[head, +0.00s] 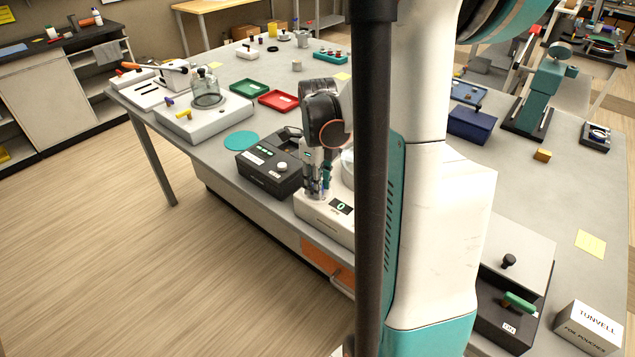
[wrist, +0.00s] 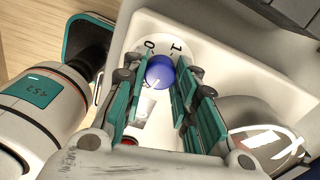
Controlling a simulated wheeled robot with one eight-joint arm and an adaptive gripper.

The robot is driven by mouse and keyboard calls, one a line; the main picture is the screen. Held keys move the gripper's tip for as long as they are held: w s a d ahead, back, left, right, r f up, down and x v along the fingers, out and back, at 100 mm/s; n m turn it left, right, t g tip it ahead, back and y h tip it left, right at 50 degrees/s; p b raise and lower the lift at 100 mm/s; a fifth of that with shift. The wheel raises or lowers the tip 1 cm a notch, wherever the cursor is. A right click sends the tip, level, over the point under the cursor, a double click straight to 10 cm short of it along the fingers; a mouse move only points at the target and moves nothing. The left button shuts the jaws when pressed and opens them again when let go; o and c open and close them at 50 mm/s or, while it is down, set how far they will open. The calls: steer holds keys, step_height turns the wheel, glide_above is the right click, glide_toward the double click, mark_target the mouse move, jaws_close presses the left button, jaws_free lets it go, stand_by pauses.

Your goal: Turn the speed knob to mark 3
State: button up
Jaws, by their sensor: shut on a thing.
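The speed knob (wrist: 160,72) is a round blue knob on a pale dial in the wrist view. The dial marks 0 and 1 show above it; mark 3 is not visible. My gripper (wrist: 158,78) has its teal fingers on both sides of the knob, shut on it. In the head view my gripper (head: 318,188) points down at the front of a white device (head: 318,211), and hides the knob there. The device's small display (head: 340,206) appears to show a green 0. Which mark the knob points at cannot be told.
A black box with a pale knob (head: 268,172) stands close to the left of the device. A teal disc (head: 241,140) lies beyond it. A glossy rounded thing (wrist: 262,145) is close to the right finger. My column and arm hide the middle of the bench.

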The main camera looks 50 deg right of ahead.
stand_by(0.5)
steer(key=o, duration=1.1)
step_height(320, 180, up, 12)
stand_by(0.4)
